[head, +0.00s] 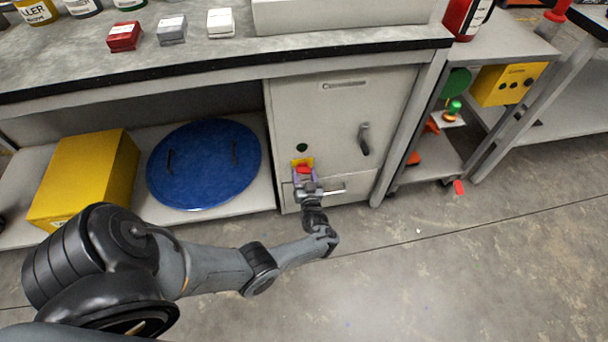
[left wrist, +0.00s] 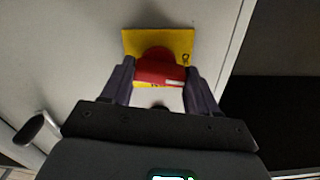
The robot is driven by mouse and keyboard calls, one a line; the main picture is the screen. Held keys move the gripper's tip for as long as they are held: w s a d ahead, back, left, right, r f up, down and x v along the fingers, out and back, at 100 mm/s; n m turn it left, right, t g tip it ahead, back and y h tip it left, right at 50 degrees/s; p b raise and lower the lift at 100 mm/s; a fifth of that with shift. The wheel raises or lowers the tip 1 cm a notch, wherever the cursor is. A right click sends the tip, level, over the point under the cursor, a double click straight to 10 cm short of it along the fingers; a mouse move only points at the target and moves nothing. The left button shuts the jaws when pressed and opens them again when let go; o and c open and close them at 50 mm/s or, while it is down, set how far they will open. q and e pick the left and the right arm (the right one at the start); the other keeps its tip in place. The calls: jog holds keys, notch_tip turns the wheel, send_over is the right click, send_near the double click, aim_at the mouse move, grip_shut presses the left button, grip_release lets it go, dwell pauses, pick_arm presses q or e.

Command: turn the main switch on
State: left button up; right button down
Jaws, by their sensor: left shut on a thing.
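The main switch is a red knob (head: 303,169) on a yellow plate (head: 301,161), low on the front of the grey cabinet (head: 330,110) under the bench. In the left wrist view the red knob (left wrist: 160,70) sits between my two fingers, in front of the yellow plate (left wrist: 182,43). My left gripper (head: 304,178) is shut on the knob, with a finger on each side of it. In the left wrist view the gripper (left wrist: 160,80) hides the knob's lower part. My right gripper is not in view.
A dark round indicator (head: 302,147) is just above the plate. A dark door handle (head: 364,139) is to its right, and a metal drawer handle (head: 328,190) is close beside my gripper. A blue round lid (head: 203,165) and yellow box (head: 85,180) fill the shelf at left. The floor in front is open.

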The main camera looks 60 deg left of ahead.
pick_arm(q)
jog(key=m, duration=0.3)
jog(key=shift+r+m, duration=0.1)
jog(key=shift+m, duration=0.3)
jog(key=m, duration=0.4)
jog(key=shift+p, duration=0.35)
jog(key=m, duration=0.4)
jog(key=shift+w+m, duration=0.1)
jog(key=shift+m, duration=1.9)
jog(key=o, duration=1.1)
jog(key=shift+c, duration=0.2)
jog(key=shift+d, duration=0.15)
